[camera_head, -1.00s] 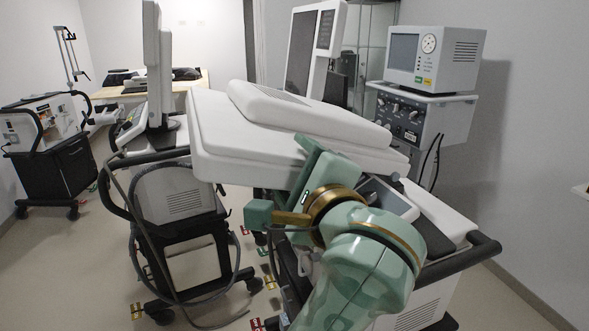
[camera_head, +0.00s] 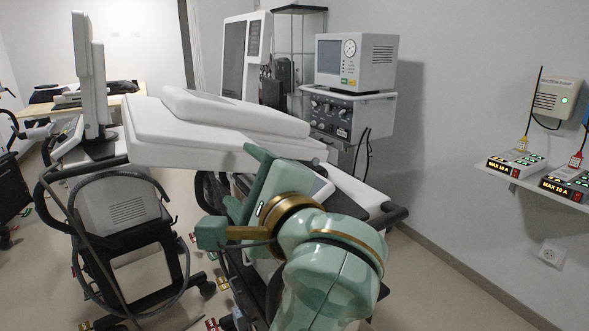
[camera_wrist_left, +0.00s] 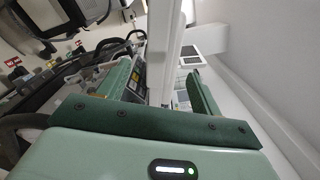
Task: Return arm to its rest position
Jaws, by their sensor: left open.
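My left arm rises in green and gold from the bottom middle of the head view. Its gripper (camera_head: 236,205) is beside the white-topped ventilator cart (camera_head: 215,128), partly hidden by its own wrist. In the left wrist view the two green fingers stand apart, so the gripper (camera_wrist_left: 162,85) is open. A white panel edge (camera_wrist_left: 165,45) shows between and beyond the fingers; I cannot tell how far off it is. Nothing is seen gripped. My right gripper is in neither view.
A grey monitor unit (camera_head: 357,62) stands on a machine behind. Another ventilator cart (camera_head: 118,212) with looped hoses is close on the left. At right, a wall shelf (camera_head: 550,190) carries boxes labelled "MAX 10 A". Floor is clear between the carts and the right wall.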

